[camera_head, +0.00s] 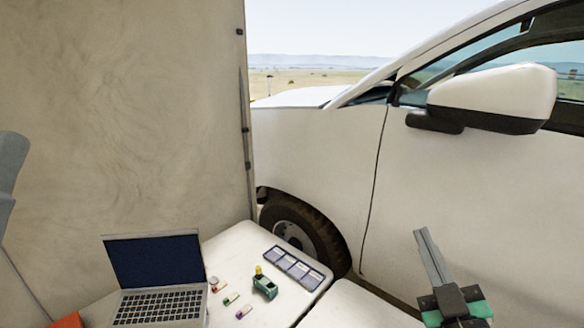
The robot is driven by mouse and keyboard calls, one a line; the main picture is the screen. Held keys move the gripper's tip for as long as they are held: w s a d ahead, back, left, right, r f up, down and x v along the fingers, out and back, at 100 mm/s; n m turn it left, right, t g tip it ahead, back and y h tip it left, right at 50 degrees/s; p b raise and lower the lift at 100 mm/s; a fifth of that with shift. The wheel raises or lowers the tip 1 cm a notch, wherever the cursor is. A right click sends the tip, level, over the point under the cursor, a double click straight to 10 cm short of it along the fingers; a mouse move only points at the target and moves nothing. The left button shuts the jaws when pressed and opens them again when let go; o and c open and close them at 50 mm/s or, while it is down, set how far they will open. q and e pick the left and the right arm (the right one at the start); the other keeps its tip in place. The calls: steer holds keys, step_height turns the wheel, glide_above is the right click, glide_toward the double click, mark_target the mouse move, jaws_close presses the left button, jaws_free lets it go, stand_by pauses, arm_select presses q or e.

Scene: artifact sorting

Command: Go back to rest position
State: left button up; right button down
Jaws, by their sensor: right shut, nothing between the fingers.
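My right gripper (421,233) is at the lower right, its long grey fingers together and pointing up. It is shut and holds nothing. It appears in front of the white car door, to the right of the white table (228,252). My left gripper is not in view.
An open laptop (158,306) sits on the left of the table. Several small coloured pieces, a small green device (265,287) and a dark sectioned tray (293,268) lie right of it. A white car (440,190) fills the right side, and a beige tent wall (120,110) the left.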

steer(key=s+a+r+m+t+y, duration=0.2)
steer(key=s+a+r+t, duration=0.1)
steer(key=s+r, duration=0.7)
steer(key=s+a+r+m+t+y, duration=0.25)
steer(key=s+r, duration=0.55)
steer(key=r, duration=0.4)
step_height(320, 180, up, 20)
steer(key=w+p, duration=0.1)
steer(key=p, duration=2)
steer(key=shift+w+a+r+h, duration=0.15)
steer(key=shift+w+a+h, duration=0.05)
steer(key=shift+a+h, duration=0.15)
steer(key=shift+t, duration=0.25)
